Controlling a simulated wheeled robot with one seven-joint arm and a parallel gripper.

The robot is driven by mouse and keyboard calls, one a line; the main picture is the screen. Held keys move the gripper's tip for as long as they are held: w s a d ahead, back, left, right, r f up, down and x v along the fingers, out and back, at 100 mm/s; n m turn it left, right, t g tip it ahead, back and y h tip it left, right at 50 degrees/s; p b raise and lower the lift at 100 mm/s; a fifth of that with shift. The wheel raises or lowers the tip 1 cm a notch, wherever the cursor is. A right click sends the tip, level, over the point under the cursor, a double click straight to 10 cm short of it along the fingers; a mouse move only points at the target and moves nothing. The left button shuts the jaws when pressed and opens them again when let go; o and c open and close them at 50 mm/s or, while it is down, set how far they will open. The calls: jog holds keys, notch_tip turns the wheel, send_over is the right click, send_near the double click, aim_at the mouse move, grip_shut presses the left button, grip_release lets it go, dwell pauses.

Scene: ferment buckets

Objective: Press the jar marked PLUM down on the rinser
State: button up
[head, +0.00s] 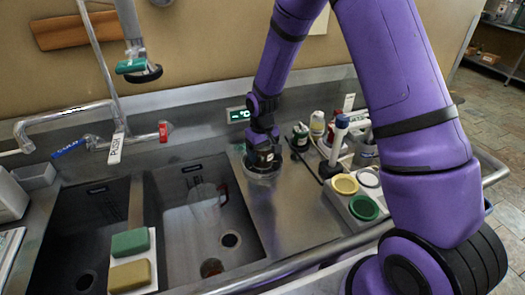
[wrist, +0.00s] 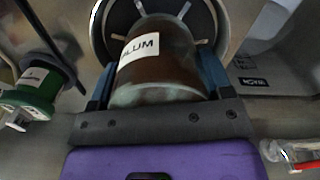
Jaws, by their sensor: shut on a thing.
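The jar marked PLUM (wrist: 158,62) is dark brown with a white label, of which "LUM" reads clearly in the wrist view. My gripper (wrist: 157,82) is shut on it, with one blue finger on each side. The round rinser (wrist: 108,32), a dark disc with pale spokes, lies straight beyond the jar. In the head view my gripper (head: 263,150) points down over the rinser (head: 262,172) on the steel counter, right of the sinks. The jar is mostly hidden there. I cannot tell whether it is touching the rinser.
A green-and-dark jar (head: 300,136) stands close to the right of my gripper. Bottles and a holder with yellow and green rings (head: 364,207) stand farther right. Two sinks lie left, one holding a clear jug (head: 203,197). A small display (head: 238,115) is behind.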

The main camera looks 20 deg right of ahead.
jog(key=shift+r, duration=4)
